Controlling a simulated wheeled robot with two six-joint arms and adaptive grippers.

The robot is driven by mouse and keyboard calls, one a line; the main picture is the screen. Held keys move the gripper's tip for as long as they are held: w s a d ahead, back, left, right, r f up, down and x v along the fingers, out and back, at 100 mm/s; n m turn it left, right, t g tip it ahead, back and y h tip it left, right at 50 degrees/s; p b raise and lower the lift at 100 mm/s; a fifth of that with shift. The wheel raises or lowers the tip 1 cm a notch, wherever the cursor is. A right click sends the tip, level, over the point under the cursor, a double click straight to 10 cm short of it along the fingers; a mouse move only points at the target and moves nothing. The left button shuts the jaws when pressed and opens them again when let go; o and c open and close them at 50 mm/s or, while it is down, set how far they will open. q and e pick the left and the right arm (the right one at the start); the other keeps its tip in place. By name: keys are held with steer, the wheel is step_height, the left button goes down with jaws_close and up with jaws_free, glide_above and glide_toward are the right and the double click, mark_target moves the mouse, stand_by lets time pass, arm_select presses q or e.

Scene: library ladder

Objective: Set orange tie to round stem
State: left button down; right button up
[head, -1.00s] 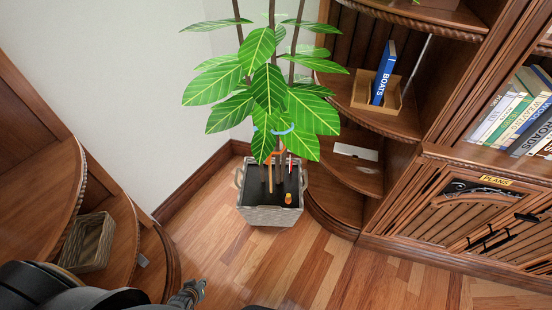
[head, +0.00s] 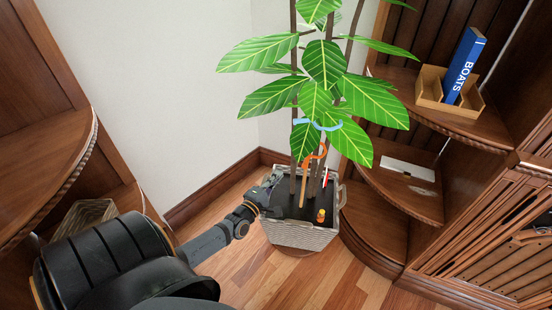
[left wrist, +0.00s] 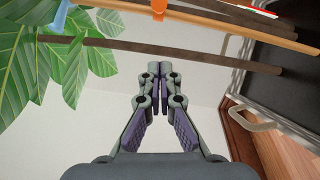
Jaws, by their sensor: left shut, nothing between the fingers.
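The orange tie (head: 322,152) is a small curved band high on the stems, just below a light blue tie (head: 318,125). It also shows at the top edge of the left wrist view (left wrist: 158,9), beside a tan stake (left wrist: 215,18). I cannot tell which stems it encircles. A brown round stem (left wrist: 150,50) crosses in front of my fingertips. My left gripper (head: 274,178) is shut and empty at the pot's left side, lower than the tie. Its fingertips meet in the left wrist view (left wrist: 158,72), apart from the tie. My right gripper is out of view.
The woven planter (head: 300,236) stands on the wood floor in the corner, holding red and orange small items. Large leaves (head: 325,62) overhang it. Curved shelves (head: 400,190) crowd the right, with a blue book (head: 464,66) above. A basket (head: 85,215) sits left.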

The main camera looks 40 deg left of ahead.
arm_select(q)
steer(key=w+d, duration=0.3)
steer(key=w, duration=0.3)
steer(key=shift+w+r, duration=0.2)
steer(key=shift+r, duration=0.25)
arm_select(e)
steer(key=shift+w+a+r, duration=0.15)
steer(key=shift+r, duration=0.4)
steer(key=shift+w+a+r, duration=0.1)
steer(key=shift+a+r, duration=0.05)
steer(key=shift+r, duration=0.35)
arm_select(q)
steer(key=shift+d, duration=0.1)
steer(key=shift+w+d+r, duration=0.1)
steer(key=shift+w+d, duration=0.15)
steer(key=shift+d, duration=0.8)
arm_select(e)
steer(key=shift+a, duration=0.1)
